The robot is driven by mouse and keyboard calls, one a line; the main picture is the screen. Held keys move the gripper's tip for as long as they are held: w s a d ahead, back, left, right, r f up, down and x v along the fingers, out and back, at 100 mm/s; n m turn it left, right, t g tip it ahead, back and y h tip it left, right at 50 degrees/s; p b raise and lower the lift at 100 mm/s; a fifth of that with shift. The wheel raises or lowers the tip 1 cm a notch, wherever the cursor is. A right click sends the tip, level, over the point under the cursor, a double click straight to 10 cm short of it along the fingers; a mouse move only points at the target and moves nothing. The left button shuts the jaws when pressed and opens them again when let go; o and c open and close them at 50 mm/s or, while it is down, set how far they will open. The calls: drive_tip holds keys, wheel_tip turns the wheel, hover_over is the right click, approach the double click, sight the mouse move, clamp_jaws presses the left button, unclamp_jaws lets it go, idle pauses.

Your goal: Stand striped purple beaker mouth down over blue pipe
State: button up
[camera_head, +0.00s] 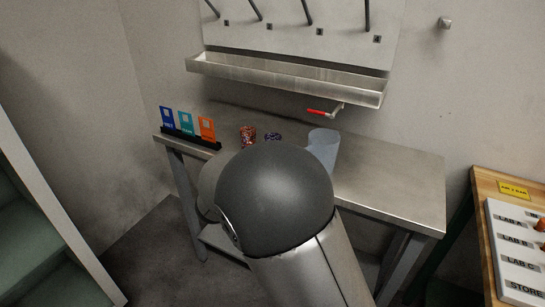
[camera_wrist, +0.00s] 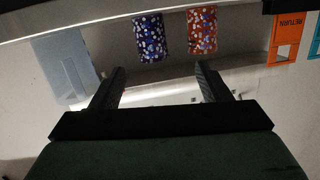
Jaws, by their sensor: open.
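A speckled blue-purple beaker (camera_head: 273,136) stands on the metal table, mostly hidden behind my arm in the head view. It shows in the wrist view (camera_wrist: 153,37), with white and coloured spots; I see no clear stripes. Several dark pipes (camera_head: 308,12) slant up from the wall panel, cut off by the top edge; I cannot tell which is blue. My gripper (camera_wrist: 159,80) is open and empty in the wrist view, with the speckled blue-purple beaker beyond the fingertips. In the head view my arm hides it.
A red speckled beaker (camera_head: 248,136) and a translucent pale beaker (camera_head: 323,147) stand either side of the blue-purple one. Coloured signs (camera_head: 186,123) stand at the table's left end. The table's right (camera_head: 400,185) is clear.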

drive_tip(key=w+d+h, duration=0.1)
drive_tip(key=w, duration=0.2)
drive_tip(key=w+d+f+h, duration=0.1)
drive_tip(key=w, duration=0.1)
drive_tip(key=w+d+m+h, duration=0.1)
drive_tip(key=w, duration=0.2)
drive_tip(key=shift+w+d+f+t+b, duration=0.25)
drive_tip(key=shift+w+f+t+b, duration=0.05)
drive_tip(key=shift+f+t, duration=0.1)
drive_tip(key=shift+x, duration=2.7)
drive_tip(key=shift+f, duration=0.15)
drive_tip(key=shift+c, duration=0.3)
drive_tip(key=c, duration=1)
